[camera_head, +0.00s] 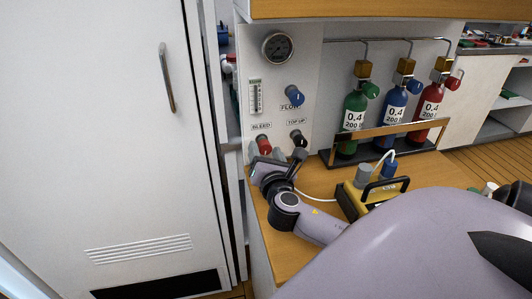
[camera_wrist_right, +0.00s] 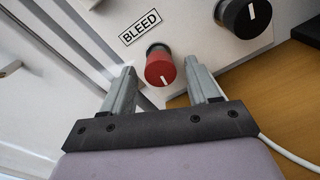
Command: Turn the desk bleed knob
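The red bleed knob (camera_head: 264,146) sits low on the white panel under a BLEED label, and its white mark shows. It also shows in the right wrist view (camera_wrist_right: 160,68), with the BLEED label (camera_wrist_right: 140,27) above left of it. My right gripper (camera_head: 270,165) is just below and in front of the knob. In the right wrist view its two fingers (camera_wrist_right: 162,80) are spread apart, one on each side of the knob's lower part. I cannot tell whether either finger touches it. My left gripper is not in view.
The black TOP UP knob (camera_head: 298,139) is close to the right, and the blue FLOW knob (camera_head: 294,96) is above. A yellow device (camera_head: 352,199) with a white hose stands on the wooden desk (camera_head: 318,178). Green, blue and red bottles (camera_head: 352,128) stand behind a rail.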

